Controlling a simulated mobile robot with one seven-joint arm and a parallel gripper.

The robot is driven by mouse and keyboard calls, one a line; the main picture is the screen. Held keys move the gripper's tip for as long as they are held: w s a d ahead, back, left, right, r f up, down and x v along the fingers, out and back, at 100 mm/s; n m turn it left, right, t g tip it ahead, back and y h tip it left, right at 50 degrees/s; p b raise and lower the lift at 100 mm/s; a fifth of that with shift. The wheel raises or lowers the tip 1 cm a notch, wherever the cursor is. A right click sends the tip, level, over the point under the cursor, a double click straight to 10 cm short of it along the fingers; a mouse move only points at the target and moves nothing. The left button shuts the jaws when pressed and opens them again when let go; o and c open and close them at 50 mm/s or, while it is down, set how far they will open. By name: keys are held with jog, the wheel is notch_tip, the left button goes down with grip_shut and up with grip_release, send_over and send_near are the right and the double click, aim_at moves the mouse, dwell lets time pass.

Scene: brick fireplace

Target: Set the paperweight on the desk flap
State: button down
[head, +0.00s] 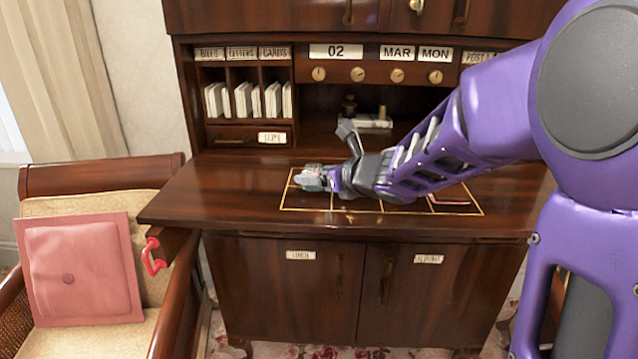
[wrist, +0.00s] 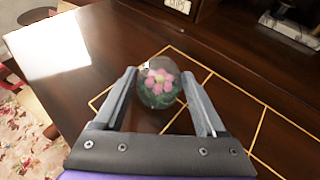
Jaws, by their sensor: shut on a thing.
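The paperweight (wrist: 158,86) is a clear glass dome with a pink flower and green inside. It sits between the fingers of my gripper (wrist: 160,92) in the wrist view, and the gripper is shut on it. In the head view my gripper (head: 318,180) is low over the left part of the gold-lined area on the desk flap (head: 230,195). The paperweight is mostly hidden by the fingers there. I cannot tell whether it touches the flap.
Pigeonholes with envelopes (head: 243,100) and a small labelled drawer (head: 245,137) stand behind the flap. A dark flat item (head: 452,197) lies at the flap's right. An armchair with a pink cushion (head: 80,270) stands left. The flap's left part is clear.

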jog(key=shift+f, duration=0.3)
jog(key=shift+f, duration=0.15)
